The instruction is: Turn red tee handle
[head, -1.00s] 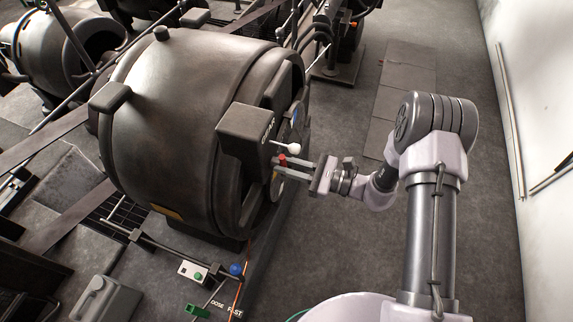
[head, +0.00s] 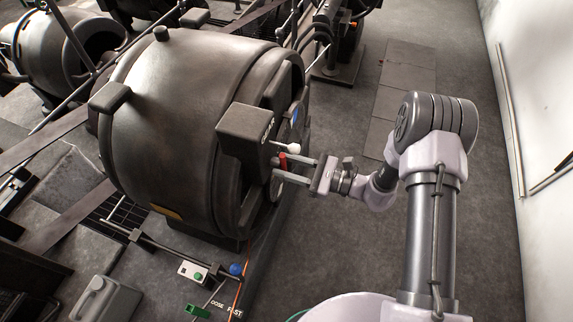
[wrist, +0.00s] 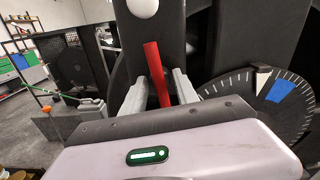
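The red tee handle (head: 283,161) sits on the front of the big dark dynamo (head: 165,110), below a white ball knob (head: 294,148). In the wrist view the red handle (wrist: 157,72) stands nearly upright, its top leaning left. My gripper (head: 289,169) reaches it from the right. Its two pale fingers (wrist: 160,85) lie either side of the handle, with some space at the right finger. Contact at the left finger is unclear. The handle's lower end is hidden behind my gripper body.
A dark dial with white ticks and a blue sector (wrist: 280,92) is right of the handle. A dark box (head: 245,130) juts out above it. A blue ball (head: 236,269) and a green button (head: 198,275) are low in front.

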